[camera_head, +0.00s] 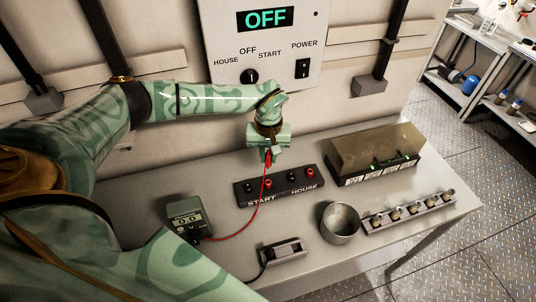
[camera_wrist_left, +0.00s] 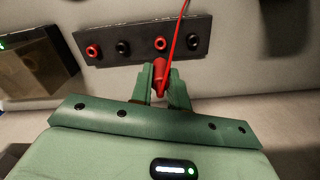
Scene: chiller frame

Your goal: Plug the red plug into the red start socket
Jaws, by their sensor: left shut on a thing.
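The dark socket block (camera_head: 280,188) lies on the grey table, lettered START on the left and HOUSE on the right. The red start socket (camera_head: 268,184) also shows in the left wrist view (camera_wrist_left: 160,44). My left gripper (camera_head: 268,153) is above the START half, shut on the red plug (camera_wrist_left: 159,76). In the wrist view the plug appears just below the red start socket, apart from it. The red cable (camera_head: 258,208) runs from the plug to the grey-green meter (camera_head: 188,215). The plug's tip is hard to make out. My right gripper is not in view.
A black-cabled holder (camera_head: 283,252), a metal cup (camera_head: 340,222) and a rack with several fittings (camera_head: 410,211) stand in front. A smoky-covered box (camera_head: 375,155) is at the right. The wall panel (camera_head: 265,45) reads OFF. The table's front edge is at lower right.

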